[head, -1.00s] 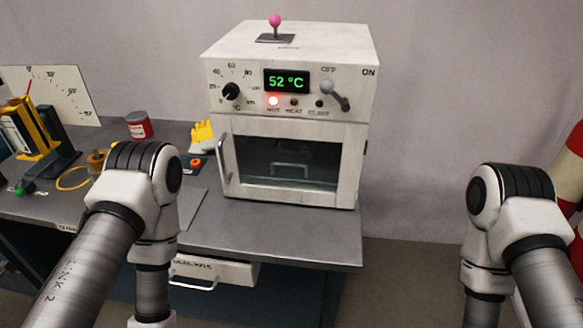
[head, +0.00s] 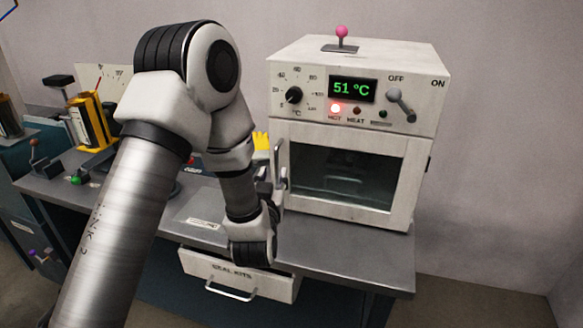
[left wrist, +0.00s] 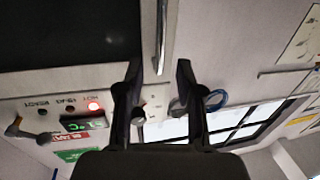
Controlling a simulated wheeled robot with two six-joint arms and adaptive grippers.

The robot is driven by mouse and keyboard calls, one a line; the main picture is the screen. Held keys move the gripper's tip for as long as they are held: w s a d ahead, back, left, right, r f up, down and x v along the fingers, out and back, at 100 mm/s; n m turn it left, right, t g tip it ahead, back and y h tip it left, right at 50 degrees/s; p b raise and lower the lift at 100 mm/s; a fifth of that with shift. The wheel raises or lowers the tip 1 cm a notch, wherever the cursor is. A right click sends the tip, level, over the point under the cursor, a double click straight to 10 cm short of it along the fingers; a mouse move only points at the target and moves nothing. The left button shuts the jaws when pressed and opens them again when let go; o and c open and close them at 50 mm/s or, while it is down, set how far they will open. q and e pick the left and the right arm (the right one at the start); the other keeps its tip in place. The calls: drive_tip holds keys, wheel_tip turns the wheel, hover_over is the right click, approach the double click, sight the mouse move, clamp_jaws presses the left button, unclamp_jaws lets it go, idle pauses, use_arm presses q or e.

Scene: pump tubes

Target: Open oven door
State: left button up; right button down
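The white oven (head: 350,120) stands on the grey bench, with its windowed door (head: 347,178) shut. The upright metal door handle (head: 281,160) is at the door's left edge. My left gripper (head: 270,180) is at the handle, partly hidden by my own wrist in the head view. In the left wrist view, which is upside down, the two dark fingers of my left gripper (left wrist: 159,72) are apart. The handle (left wrist: 161,38) runs between their tips, and no clear contact shows. My right gripper is out of view.
The oven display (head: 352,90) reads 51 °C with a red HOT light (head: 336,108) lit. A drawer (head: 238,275) marked SEAL KITS sticks out below the bench. A yellow-framed device (head: 95,120) stands at the left. The bench is clear in front of the oven.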

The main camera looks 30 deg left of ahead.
sight(276, 165)
use_arm(q)
drive_tip(key=x, duration=0.6)
drive_tip(key=shift+w+a+f+p, duration=0.1)
drive_tip(key=shift+w+a+p, duration=0.05)
drive_tip(key=shift+w+p, duration=0.2)
drive_tip(key=shift+s, duration=0.1)
clamp_jaws()
drive_tip(key=shift+s, duration=0.1)
